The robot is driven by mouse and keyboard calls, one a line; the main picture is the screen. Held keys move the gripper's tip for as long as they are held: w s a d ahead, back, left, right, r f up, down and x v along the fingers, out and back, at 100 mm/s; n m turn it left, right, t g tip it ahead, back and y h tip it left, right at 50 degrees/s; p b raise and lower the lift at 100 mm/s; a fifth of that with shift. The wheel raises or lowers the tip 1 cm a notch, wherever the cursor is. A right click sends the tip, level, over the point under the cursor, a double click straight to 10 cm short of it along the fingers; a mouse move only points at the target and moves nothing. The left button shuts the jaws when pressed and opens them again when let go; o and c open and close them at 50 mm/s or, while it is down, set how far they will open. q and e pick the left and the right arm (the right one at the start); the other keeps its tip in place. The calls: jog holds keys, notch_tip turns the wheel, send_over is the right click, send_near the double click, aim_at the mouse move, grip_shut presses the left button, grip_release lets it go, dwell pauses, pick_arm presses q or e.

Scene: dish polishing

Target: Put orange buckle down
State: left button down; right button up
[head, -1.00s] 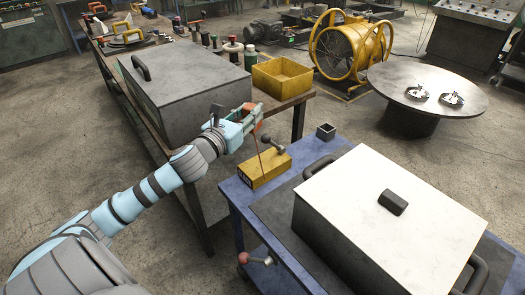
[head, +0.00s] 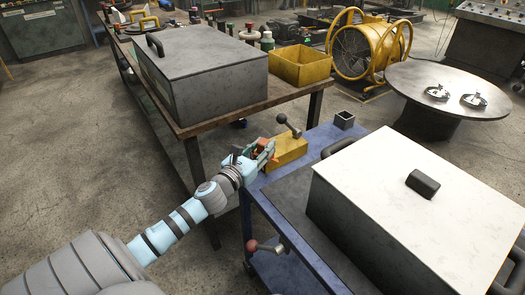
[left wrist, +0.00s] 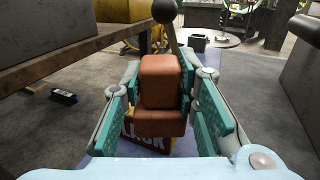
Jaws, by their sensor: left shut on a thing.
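The orange buckle (left wrist: 162,85) shows as a blocky orange-brown piece between the teal finger pads of my left gripper (left wrist: 162,105) in the left wrist view. My left gripper, also in the head view (head: 266,152), is shut on it. In the head view the gripper is low beside the left end of a yellow block (head: 291,151) with a ball-topped lever. Only a little orange shows there between the fingers. I cannot tell whether the buckle touches the block or the cart. My right gripper is not in view.
The blue cart (head: 262,212) carries a large grey case with a white lid (head: 400,190) and a small dark square cup (head: 344,120). A wooden workbench (head: 190,137) with a grey case (head: 205,75) and an open yellow bin (head: 300,66) stands behind my left arm.

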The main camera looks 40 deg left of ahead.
pick_arm(q)
jog(key=c, duration=1.7)
grip_release()
jog(key=shift+f, duration=0.1)
jog(key=o, duration=0.5)
jog(key=shift+c, duration=0.2)
